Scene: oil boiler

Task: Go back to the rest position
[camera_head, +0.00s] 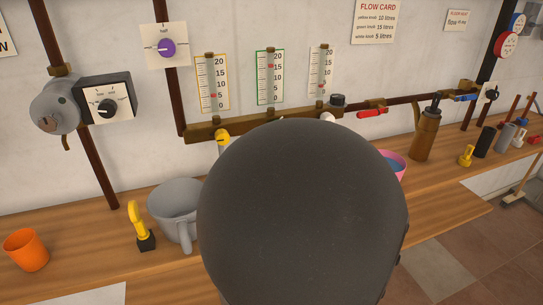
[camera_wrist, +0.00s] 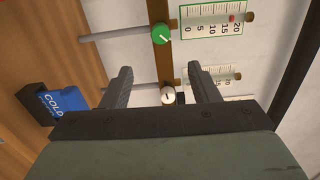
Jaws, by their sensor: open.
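My gripper (camera_wrist: 160,68) is open in the wrist view, with its two dark fingers spread apart and nothing held. A white knob (camera_wrist: 168,96) shows in the gap between the fingers; I cannot tell how far it is from them. A green knob (camera_wrist: 161,34) lies beyond the fingertips on the same brown pipe. In the head view the large dark rounded part in the middle is mine and hides my gripper. The white knob (camera_head: 327,118) shows only its top there, and the green knob is hidden.
Three gauges (camera_head: 212,82) hang above the brass pipe (camera_head: 205,132) with a yellow knob (camera_head: 222,139). On the wooden bench stand an orange cup (camera_head: 26,250), a grey pot (camera_head: 174,208), a pink bowl (camera_head: 398,164) and a brass jug (camera_head: 424,137). A blue COLD box (camera_wrist: 62,105) is left of my gripper.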

